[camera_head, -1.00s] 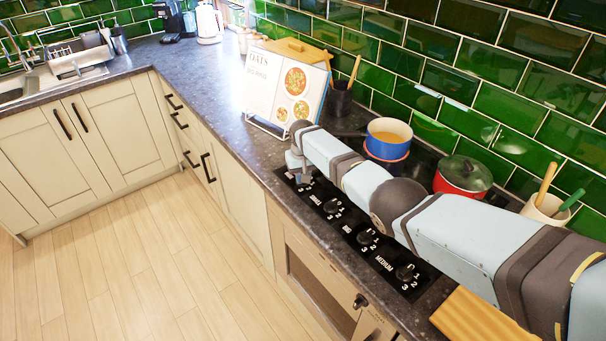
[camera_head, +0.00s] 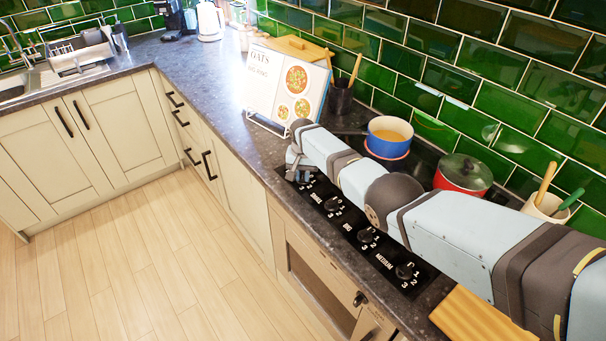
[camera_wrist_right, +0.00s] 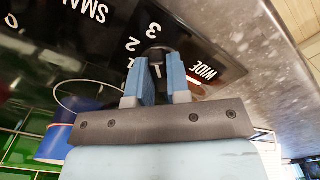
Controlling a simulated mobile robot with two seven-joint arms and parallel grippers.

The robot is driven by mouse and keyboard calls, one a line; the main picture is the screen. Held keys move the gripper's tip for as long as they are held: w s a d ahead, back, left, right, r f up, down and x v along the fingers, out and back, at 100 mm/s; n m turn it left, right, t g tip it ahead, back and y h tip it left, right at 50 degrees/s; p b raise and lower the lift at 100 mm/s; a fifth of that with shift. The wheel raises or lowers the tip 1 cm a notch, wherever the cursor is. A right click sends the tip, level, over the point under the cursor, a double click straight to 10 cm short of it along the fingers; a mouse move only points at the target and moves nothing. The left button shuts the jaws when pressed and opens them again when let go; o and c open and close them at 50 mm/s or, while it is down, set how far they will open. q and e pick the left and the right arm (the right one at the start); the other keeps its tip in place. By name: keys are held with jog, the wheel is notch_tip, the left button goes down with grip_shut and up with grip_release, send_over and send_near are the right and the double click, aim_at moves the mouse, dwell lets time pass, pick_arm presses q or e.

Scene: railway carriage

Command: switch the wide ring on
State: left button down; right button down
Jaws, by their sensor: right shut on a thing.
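The black control panel (camera_head: 352,232) runs along the worktop's front edge, with knobs labelled small, big and medium. The wide knob (camera_wrist_right: 156,58) shows in the right wrist view beside the white WIDE label (camera_wrist_right: 205,72), with the numbers 1, 2 and 3 on its left. My right gripper (camera_wrist_right: 160,72) is shut on this knob, one blue finger on each side. In the head view my right gripper (camera_head: 300,174) covers the far end of the panel and hides the wide knob. Which mark the knob points at cannot be told. My left gripper is not in view.
A blue pot (camera_head: 389,137) and a red lidded pot (camera_head: 462,175) stand on the hob behind my right arm. A recipe stand (camera_head: 285,82) is close beyond the gripper. A wooden board (camera_head: 480,318) lies near right. The floor is clear.

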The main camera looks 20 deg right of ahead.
aim_at(303, 174)
jog(key=shift+w+r, duration=0.1)
jog(key=shift+r, duration=0.05)
jog(key=c, duration=1.1)
grip_release()
notch_tip(303, 174, up, 6)
jog(key=shift+r+p, duration=0.15)
jog(key=shift+p, duration=0.6)
notch_tip(303, 174, up, 7)
jog(key=shift+r+b, duration=0.2)
jog(key=shift+b, duration=0.1)
